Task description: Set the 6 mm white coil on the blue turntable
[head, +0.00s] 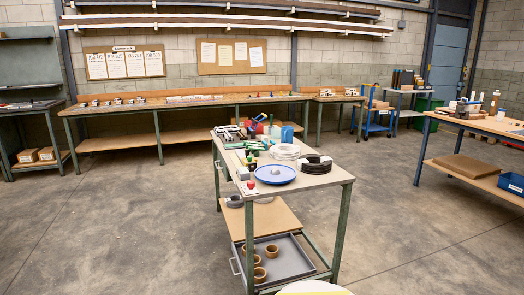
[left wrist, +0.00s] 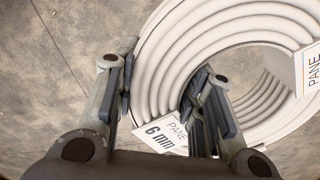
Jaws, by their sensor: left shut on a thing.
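In the left wrist view my left gripper (left wrist: 160,98) is shut on the wall of a white ribbed coil (left wrist: 172,58), one finger outside the ring and one in its opening. A tag reading "6 mm" hangs by the fingers; a second tag is at the right edge, partly cut off. Bare concrete floor shows behind the coil. In the head view the blue turntable (head: 264,175) lies on the trolley top, a round blue disc with a small grey piece at its middle and no coil on it. Neither gripper shows in the head view.
On the trolley (head: 315,181), white coils (head: 285,152) stand behind the turntable and a black coil (head: 318,169) to its right. A small red-topped item (head: 251,184) sits left of it; tools crowd the back. A pale rounded thing (head: 313,288) is cut off at the bottom edge.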

